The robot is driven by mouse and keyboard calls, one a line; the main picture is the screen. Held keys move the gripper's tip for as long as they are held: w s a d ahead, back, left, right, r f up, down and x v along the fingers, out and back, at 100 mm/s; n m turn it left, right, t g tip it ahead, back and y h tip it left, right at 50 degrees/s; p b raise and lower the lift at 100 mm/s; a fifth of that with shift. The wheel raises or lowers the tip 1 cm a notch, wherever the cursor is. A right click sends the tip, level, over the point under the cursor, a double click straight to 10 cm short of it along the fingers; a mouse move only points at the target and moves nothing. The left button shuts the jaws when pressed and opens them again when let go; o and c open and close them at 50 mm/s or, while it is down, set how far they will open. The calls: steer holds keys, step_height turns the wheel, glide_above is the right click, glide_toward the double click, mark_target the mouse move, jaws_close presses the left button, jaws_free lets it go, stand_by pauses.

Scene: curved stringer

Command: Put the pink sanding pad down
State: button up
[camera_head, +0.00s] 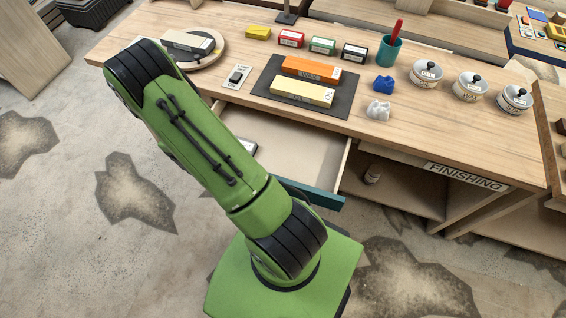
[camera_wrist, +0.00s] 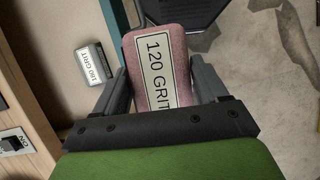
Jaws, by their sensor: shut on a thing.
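The pink sanding pad (camera_wrist: 158,62), with a white label reading "120 GRIT", is between the fingers of my gripper (camera_wrist: 160,85) in the wrist view. The gripper is shut on it. Behind the pad are part of the drawer and the floor; how high it is held I cannot tell. In the head view my green arm hides the gripper and the pad.
An open drawer (camera_head: 300,152) with a teal front juts from the wooden bench (camera_head: 430,140). A grey pad (camera_wrist: 90,65) labelled "180 GRIT" lies in it. Beside it is bare drawer floor. On the bench are sharpening stones on a dark mat (camera_head: 262,82), several pots and a switch plate (camera_head: 237,76).

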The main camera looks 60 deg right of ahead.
steer(key=s+d+f+b, duration=0.2)
steer(key=s+d+b, duration=0.25)
steer(key=d, duration=0.25)
steer(key=s+d+f+b, duration=0.3)
steer(key=s+d, duration=0.2)
steer(key=d, duration=0.3)
steer(key=n+b, duration=0.1)
steer(key=b, duration=0.4)
glide_above(297, 166)
steer(key=w, duration=0.2)
steer(key=f, duration=0.1)
steer(key=f+b, duration=0.1)
steer(key=f, duration=0.2)
steer(key=f+b, duration=0.1)
steer(key=f, duration=0.2)
steer(key=f+b, duration=0.1)
steer(key=f, duration=0.3)
steer(key=shift+s+a, duration=0.2)
steer(key=shift+s, duration=0.1)
steer(key=shift+f+b, duration=0.1)
steer(key=shift+b, duration=0.25)
steer(key=o, duration=1)
